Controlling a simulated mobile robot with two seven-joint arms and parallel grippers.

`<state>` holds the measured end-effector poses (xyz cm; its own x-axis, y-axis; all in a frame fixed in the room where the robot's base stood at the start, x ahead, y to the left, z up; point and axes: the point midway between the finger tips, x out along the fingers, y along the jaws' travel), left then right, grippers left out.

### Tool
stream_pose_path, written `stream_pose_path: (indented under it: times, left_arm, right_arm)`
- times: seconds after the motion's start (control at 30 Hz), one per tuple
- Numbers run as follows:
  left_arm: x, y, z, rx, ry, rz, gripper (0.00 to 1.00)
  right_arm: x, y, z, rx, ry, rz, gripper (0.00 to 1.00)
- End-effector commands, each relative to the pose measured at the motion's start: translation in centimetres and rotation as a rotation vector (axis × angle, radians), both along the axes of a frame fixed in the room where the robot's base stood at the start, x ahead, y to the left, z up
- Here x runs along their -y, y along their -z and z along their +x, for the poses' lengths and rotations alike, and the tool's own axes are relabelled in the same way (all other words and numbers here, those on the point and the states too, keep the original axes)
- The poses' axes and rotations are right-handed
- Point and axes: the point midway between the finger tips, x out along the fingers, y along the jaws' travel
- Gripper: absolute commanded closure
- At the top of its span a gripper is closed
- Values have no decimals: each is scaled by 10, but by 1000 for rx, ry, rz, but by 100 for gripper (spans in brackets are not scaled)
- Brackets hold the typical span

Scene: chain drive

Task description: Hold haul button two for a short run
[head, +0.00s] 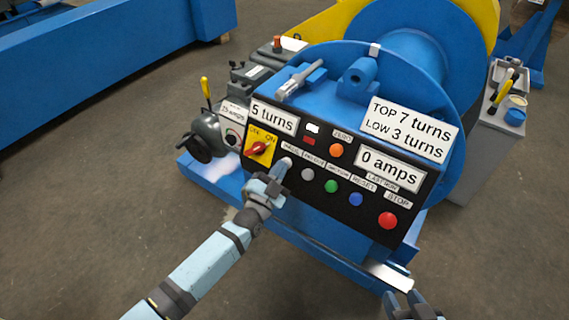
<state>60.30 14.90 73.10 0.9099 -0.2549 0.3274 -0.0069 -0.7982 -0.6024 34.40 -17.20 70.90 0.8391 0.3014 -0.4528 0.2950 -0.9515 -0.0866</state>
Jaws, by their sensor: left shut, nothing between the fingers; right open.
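The black control panel (320,205) faces me on the blue drum machine. A pale button (288,160) sits under a small label that seems to read HAUL, at the left end of the button row. My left gripper (284,167) is shut with nothing in it. Its tip is at this button and partly covers it; I cannot tell whether it presses it. The display (274,116) reads 5 turns and another display (390,168) reads 0 amps. A sign (410,130) reads TOP 7 turns, LOW 3 turns. My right gripper (412,302) is open and empty at the bottom edge.
A red rotary switch (260,148) on a yellow plate is left of my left gripper. Grey (308,174), green (331,186), blue (355,199) and red STOP (388,221) buttons run down to the right. An orange button (336,150) sits above. The floor in front is clear.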

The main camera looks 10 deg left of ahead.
Motion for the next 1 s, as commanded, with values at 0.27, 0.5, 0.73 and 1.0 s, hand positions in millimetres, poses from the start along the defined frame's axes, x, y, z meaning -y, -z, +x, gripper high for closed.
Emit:
stream_pose_path:
  times: [0.27,0.5,0.73,1.0]
  left_arm:
    - [0,1,1,0,0,0,100]
    - [1,3,4,-1,-1,0,100]
    - [2,4,6,0,0,0,100]
    - [3,4,9,0,0,0,100]
  right_arm:
    - [0,1,0,0,0,-1,55]
    - [0,2,0,0,0,-1,55]
    - [0,3,0,0,0,-1,55]
    - [0,4,0,0,0,-1,55]
